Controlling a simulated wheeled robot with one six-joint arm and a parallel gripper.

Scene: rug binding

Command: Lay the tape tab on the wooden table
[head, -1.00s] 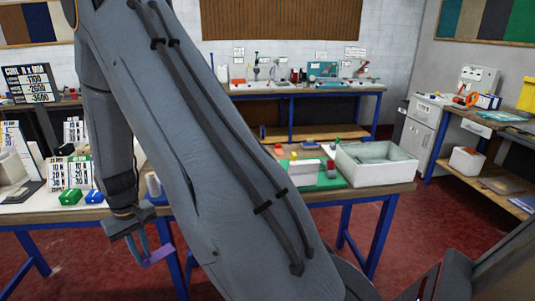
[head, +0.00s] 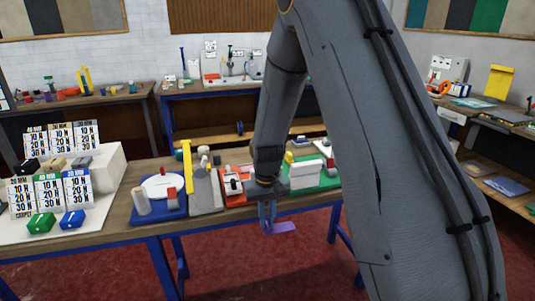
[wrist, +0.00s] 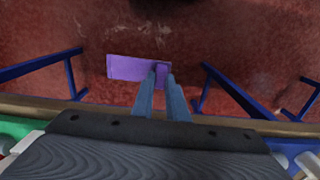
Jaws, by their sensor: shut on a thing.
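My gripper (head: 267,218) is shut on a purple tape tab (head: 284,228) and holds it in the air in front of the table's front edge. In the wrist view the purple tab (wrist: 137,68) sticks out to the left of the two blue-grey fingers (wrist: 160,72), with red floor below it. The wooden table (head: 120,232) has a brown top and a blue frame. Its front edge also shows in the wrist view (wrist: 30,105), under my gripper. My arm hides part of the table's right side in the head view.
On the table stand a blue mat (head: 158,209) with a white disc, a grey block (head: 205,190), a red tray (head: 236,197) and a green mat (head: 325,178). Number cards (head: 48,192) and colored blocks stand on a white board at left. A bare strip of wood runs along the front.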

